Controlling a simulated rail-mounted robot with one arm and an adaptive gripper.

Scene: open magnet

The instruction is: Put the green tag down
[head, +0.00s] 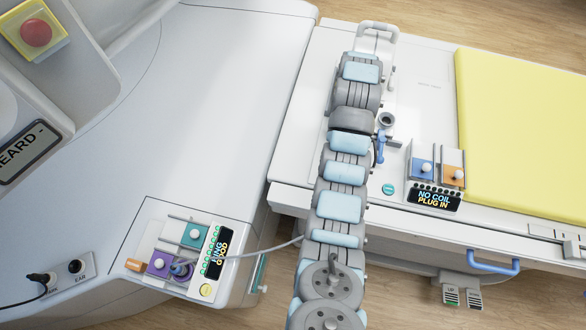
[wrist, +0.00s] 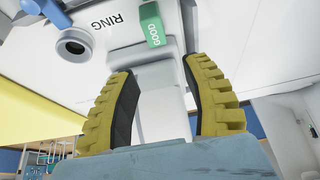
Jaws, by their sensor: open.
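The green tag (wrist: 152,25) is in the wrist view, a small green block with GOOD in white letters on its side. It appears to rest against a white surface, beside the printed word RING. My gripper (wrist: 160,70) is open, with its two yellow ribbed fingers spread apart. The tag lies beyond the fingertips, roughly in line with the gap, and no finger touches it. In the head view my arm runs up the middle, and neither the gripper fingers nor the green tag can be made out there.
A grey ring-shaped socket (wrist: 72,46) is beside the tag. A yellow pad (head: 525,135) covers the table's right part. A panel with a NO COIL PLUG IN display (head: 434,198) and a left panel with a RING GOOD display (head: 215,252) flank my arm. A grey cable (head: 250,253) reaches towards it.

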